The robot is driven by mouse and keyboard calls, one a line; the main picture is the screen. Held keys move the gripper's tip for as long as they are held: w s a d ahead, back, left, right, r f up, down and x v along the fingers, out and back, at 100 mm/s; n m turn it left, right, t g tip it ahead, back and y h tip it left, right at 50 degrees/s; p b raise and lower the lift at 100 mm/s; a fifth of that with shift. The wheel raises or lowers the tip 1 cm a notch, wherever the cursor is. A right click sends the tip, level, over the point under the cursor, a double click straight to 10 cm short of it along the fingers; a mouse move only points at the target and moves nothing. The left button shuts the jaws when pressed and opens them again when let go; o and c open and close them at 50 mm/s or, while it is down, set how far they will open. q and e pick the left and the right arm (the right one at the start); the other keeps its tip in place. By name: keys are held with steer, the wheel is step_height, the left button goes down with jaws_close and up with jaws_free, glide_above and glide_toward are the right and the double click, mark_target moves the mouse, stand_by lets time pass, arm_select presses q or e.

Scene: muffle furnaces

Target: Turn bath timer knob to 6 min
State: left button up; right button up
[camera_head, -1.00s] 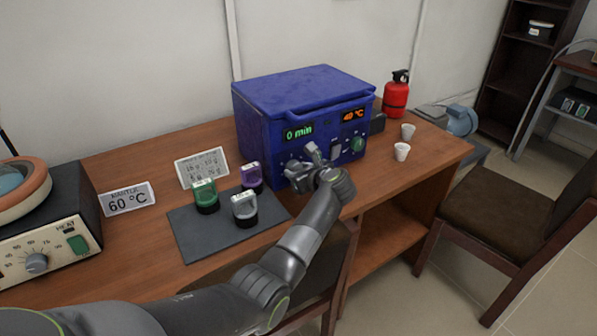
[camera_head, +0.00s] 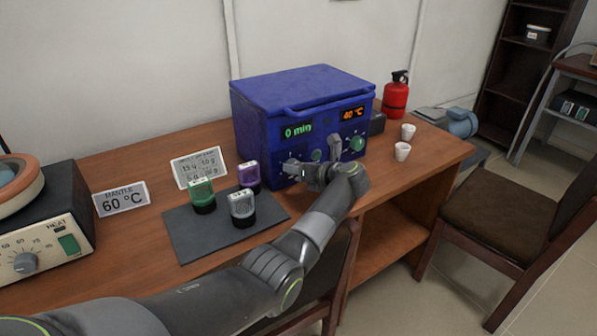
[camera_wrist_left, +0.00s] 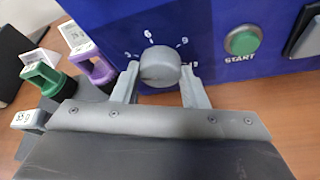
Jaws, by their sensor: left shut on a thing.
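The blue bath (camera_head: 270,125) stands on the wooden desk; its green display reads 0 min and its orange one 40 °C. The grey timer knob (camera_wrist_left: 160,66) is on its front, with a 6 above it and a 9 to the upper right in the left wrist view. My left gripper (camera_head: 306,172) is at the lower front of the bath. In the left wrist view its fingers (camera_wrist_left: 158,82) are shut on the knob, one on each side. The knob's pointer mark is not clear. In the head view the gripper hides the knob. My right gripper is not in view.
A green START button (camera_wrist_left: 242,41) is right of the knob. A dark mat (camera_head: 185,235) with green, purple and grey-white handled pieces lies left of the bath. White cups (camera_head: 402,151) and a red extinguisher (camera_head: 396,95) stand to the right. A chair (camera_head: 510,205) is at right.

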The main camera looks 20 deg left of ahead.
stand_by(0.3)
arm_select(q)
steer(key=o, duration=1)
